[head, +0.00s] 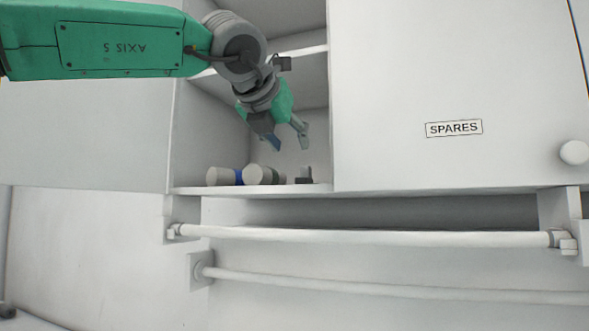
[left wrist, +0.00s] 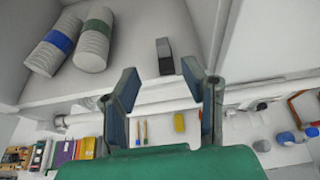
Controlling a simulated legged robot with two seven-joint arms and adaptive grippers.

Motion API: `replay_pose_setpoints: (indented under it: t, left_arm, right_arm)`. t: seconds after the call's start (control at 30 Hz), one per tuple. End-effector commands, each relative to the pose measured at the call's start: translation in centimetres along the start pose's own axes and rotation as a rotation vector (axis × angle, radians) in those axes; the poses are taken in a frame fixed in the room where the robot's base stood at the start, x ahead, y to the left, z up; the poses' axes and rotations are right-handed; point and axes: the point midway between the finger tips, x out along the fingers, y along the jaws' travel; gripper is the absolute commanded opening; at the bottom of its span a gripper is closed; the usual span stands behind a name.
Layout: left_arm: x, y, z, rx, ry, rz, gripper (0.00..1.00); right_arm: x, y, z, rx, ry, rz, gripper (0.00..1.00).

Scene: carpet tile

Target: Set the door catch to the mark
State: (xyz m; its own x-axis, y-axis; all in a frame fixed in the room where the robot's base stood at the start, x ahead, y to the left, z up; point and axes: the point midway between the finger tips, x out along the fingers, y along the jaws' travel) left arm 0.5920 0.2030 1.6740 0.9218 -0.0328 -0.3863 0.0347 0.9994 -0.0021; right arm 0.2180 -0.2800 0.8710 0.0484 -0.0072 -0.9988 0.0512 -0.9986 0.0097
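A small dark grey catch-like block (head: 304,176) stands near the front edge of the cabinet's lower shelf (head: 225,190), just left of the door panel. It also shows in the left wrist view (left wrist: 164,56), ahead of my fingers. I cannot tell for sure that it is the door catch. The white door panel (head: 400,80) carries a SPARES label and a round knob (head: 573,153). I cannot make out the mark. My left gripper (head: 289,143) is open and empty inside the cabinet opening, above the block and apart from it. My right gripper is not in view.
Two ribbed white cylinders lie left of the block, one with a blue band (head: 224,176) and one with a green band (head: 259,174). White rails (head: 370,237) run below the cabinet. In the wrist view, a yellow item (left wrist: 179,122) and other small items lie below.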

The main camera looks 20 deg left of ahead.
Motion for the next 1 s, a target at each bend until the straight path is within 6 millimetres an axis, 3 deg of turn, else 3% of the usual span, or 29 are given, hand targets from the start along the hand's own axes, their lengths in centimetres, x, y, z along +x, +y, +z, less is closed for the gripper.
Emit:
replay_pose_setpoints:
  t: [0.3,0.5,0.93,0.97,1.0]
  left_arm:
    - [6.5,0.2,0.2,0.000,0.001,0.002,0.38]
    - [9.3,0.2,0.1,-0.001,0.000,0.002,0.38]
    - [10.3,0.2,0.0,-0.001,-0.003,0.000,0.38]
    - [10.3,0.2,0.0,-0.001,-0.003,0.000,0.31]
    - [10.3,0.2,0.0,-0.001,-0.003,0.000,0.17]
  right_arm:
    - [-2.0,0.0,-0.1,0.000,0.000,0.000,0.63]
    - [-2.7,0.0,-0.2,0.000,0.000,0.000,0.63]
    - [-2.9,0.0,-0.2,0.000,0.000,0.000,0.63]
    - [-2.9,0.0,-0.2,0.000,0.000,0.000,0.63]
    - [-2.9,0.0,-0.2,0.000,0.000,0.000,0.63]
